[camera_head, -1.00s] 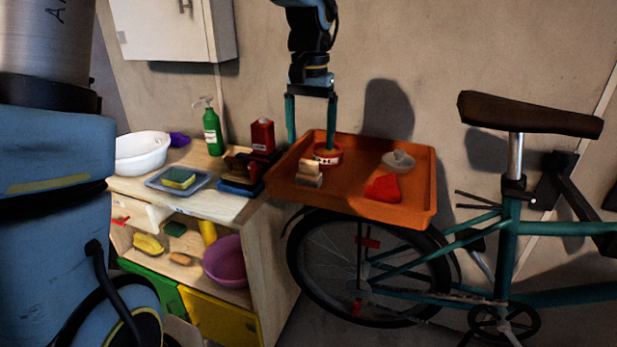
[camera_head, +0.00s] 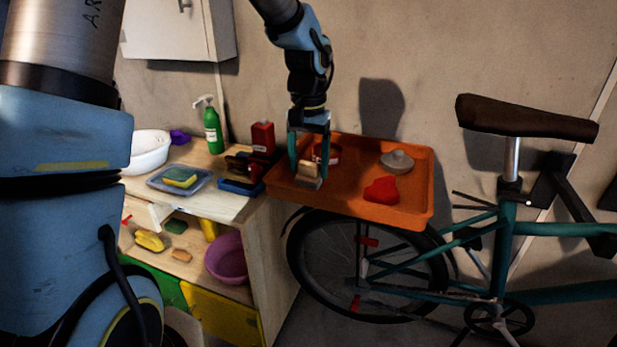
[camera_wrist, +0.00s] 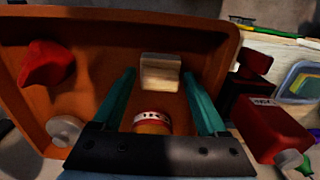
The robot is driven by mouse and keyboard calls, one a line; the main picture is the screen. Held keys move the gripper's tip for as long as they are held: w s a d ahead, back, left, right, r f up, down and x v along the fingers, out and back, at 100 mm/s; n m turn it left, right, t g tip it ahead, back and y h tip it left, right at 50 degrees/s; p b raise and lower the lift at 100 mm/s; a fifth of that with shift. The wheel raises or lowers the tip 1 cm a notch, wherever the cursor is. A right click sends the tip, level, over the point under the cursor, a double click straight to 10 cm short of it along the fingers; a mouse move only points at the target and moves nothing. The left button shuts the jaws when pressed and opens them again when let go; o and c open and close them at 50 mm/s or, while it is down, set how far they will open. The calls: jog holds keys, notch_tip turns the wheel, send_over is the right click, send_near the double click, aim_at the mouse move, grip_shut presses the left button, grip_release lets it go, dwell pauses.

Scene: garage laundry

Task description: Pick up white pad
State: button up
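A small cream-white block, which I take to be the white pad (camera_head: 309,168), lies near the front left of the orange tray (camera_head: 405,212). It also shows in the wrist view (camera_wrist: 160,72), with a pale upper face and a tan strip along one edge. My gripper (camera_head: 309,177) is open and points down over it. In the wrist view my gripper (camera_wrist: 160,75) has one teal finger on each side of the pad, with a gap on both sides. I cannot tell how far the fingertips are above the tray floor.
A round red-and-white tin (camera_wrist: 152,121) sits beside the pad, between the finger bases in the wrist view. A red cloth-like item (camera_head: 381,189) and a grey round item (camera_head: 397,160) lie farther right. A bicycle (camera_head: 508,230) stands on the right.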

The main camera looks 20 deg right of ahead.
aim_at(308, 162)
grip_shut()
dwell(0.4)
jog(key=shift+r, duration=0.15)
notch_tip(308, 162, up, 10)
jog(key=shift+f+b, duration=0.1)
jog(key=shift+b, duration=0.95)
jog(key=shift+c, duration=2)
grip_release()
jog(key=c, duration=0.6)
